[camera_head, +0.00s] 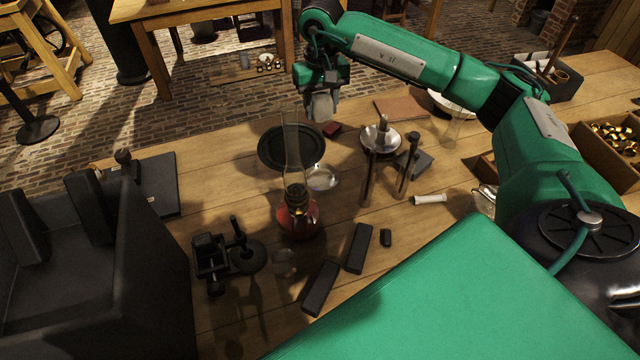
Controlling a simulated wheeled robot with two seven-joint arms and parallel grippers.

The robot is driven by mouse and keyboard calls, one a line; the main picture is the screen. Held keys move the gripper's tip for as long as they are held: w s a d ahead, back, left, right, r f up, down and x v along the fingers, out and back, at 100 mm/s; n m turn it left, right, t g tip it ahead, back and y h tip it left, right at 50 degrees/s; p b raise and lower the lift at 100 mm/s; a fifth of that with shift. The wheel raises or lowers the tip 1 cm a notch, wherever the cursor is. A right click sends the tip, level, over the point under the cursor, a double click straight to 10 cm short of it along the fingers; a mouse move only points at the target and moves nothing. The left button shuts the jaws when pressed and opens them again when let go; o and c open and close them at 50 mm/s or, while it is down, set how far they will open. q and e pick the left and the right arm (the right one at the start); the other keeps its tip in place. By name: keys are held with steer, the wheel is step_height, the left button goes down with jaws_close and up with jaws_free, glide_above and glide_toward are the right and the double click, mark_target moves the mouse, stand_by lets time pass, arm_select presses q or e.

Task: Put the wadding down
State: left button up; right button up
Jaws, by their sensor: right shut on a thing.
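My right gripper (322,92) reaches in from the right over the far part of the bench. It is shut on a small pale, whitish lump, the wadding (320,108). The wadding seems to hang above the bench near the right rim of a round black tray (268,158); its exact height is hard to tell. My left gripper is not in view.
A tall glass-chimney lamp with a red base (298,222) stands mid-bench. A shallow metal dish (380,139), a small dark red block (332,129) and two upright metal rods (369,180) are nearby. Black blocks (358,248) lie in front. A wooden box (612,150) is at right.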

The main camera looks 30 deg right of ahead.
steer(key=shift+f+b, duration=0.45)
steer(key=shift+f, duration=0.45)
steer(key=shift+s+f, duration=0.1)
steer(key=shift+f, duration=0.2)
steer(key=p, duration=0.3)
glide_above(321, 179)
step_height(321, 179, down, 14)
steer(key=shift+f, duration=0.8)
step_height(321, 179, down, 3)
steer(key=shift+f+p, duration=0.2)
steer(key=shift+p, duration=0.15)
steer(key=shift+f, duration=0.2)
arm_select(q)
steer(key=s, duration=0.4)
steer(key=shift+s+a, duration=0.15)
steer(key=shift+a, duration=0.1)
